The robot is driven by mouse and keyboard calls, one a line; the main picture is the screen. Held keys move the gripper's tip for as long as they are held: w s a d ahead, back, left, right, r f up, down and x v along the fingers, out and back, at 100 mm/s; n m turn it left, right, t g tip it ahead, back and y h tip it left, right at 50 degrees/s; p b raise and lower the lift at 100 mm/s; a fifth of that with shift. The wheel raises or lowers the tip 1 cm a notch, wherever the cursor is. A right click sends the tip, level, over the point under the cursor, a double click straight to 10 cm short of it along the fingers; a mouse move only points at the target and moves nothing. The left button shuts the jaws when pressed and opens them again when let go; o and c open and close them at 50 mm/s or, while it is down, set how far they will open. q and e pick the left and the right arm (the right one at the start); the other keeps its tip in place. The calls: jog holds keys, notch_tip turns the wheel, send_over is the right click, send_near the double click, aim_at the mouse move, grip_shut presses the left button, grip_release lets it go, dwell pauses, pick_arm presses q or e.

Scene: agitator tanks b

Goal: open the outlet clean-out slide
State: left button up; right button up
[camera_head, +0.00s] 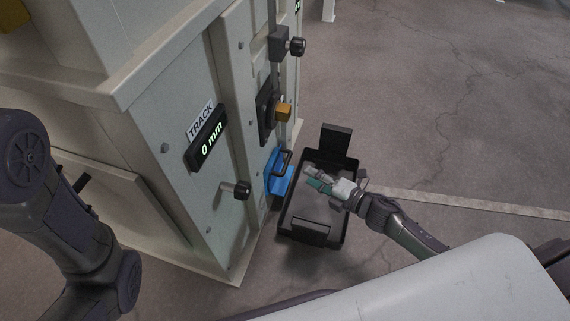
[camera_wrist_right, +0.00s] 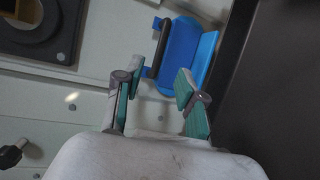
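The clean-out slide appears to be the blue plate (camera_head: 277,184) with a dark bar handle, low on the machine's side panel in the head view. In the right wrist view the blue plate (camera_wrist_right: 184,58) is ahead, with its black handle (camera_wrist_right: 162,47) upright along its left part. My right gripper (camera_head: 315,179) is to the right of the plate, over a black bin. In the wrist view its two green-padded fingers (camera_wrist_right: 158,84) are spread with nothing between them. The handle is beyond the fingertips; I see no contact. My left gripper is out of view.
The black bin (camera_head: 335,238) stands on the floor against the machine. A panel display (camera_head: 208,142) reads "TRACK 0 mm". A black knob (camera_head: 241,190), an orange block (camera_head: 283,112) and an upper knob (camera_head: 297,47) stick out from the panel. Floor to the right is clear.

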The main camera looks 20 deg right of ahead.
aim_at(286, 162)
jog(key=b+x, duration=0.3)
jog(key=x, duration=0.7)
grip_shut()
